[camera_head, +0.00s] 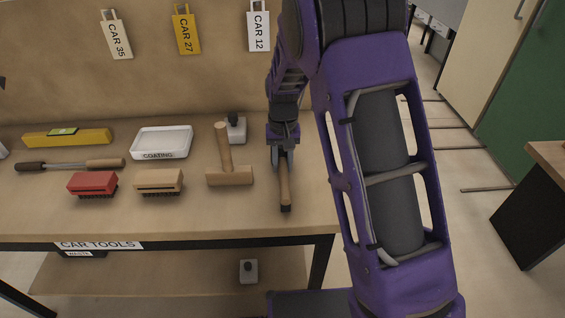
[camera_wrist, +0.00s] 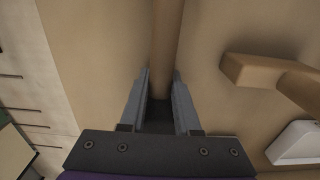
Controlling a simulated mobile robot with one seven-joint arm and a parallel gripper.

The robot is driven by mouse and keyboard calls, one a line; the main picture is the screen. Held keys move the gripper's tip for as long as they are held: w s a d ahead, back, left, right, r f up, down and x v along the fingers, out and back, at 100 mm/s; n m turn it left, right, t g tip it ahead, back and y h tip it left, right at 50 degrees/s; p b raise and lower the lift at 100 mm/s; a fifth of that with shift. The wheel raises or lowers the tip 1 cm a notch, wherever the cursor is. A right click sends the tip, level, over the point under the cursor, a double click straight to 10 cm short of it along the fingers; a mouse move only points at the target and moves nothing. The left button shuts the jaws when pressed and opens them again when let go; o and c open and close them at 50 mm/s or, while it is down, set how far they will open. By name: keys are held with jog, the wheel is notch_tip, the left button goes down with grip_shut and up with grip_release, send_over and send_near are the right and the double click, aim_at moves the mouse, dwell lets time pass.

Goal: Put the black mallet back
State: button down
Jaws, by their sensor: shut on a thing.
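The black mallet shows mostly as a slim wooden handle (camera_head: 285,185) with a dark end, pointing to the table's front edge near the right end. My gripper (camera_head: 283,158) is shut on it from above. In the wrist view the handle (camera_wrist: 167,45) runs up the picture from between the fingertips (camera_wrist: 160,85). A dark block, apparently its head, shows between the fingers; the gripper hides the rest. I cannot tell whether the mallet touches the table.
A wooden mallet (camera_head: 229,175) lies close to the left, with a small white-and-dark container (camera_head: 236,133) behind it. Further left are a tan brush (camera_head: 158,180), a red brush (camera_head: 93,184) and a white COATING tray (camera_head: 162,155). Tags hang on the back board.

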jog(key=shift+f, duration=0.1)
jog(key=c, duration=0.5)
grip_release()
jog(key=shift+c, duration=0.2)
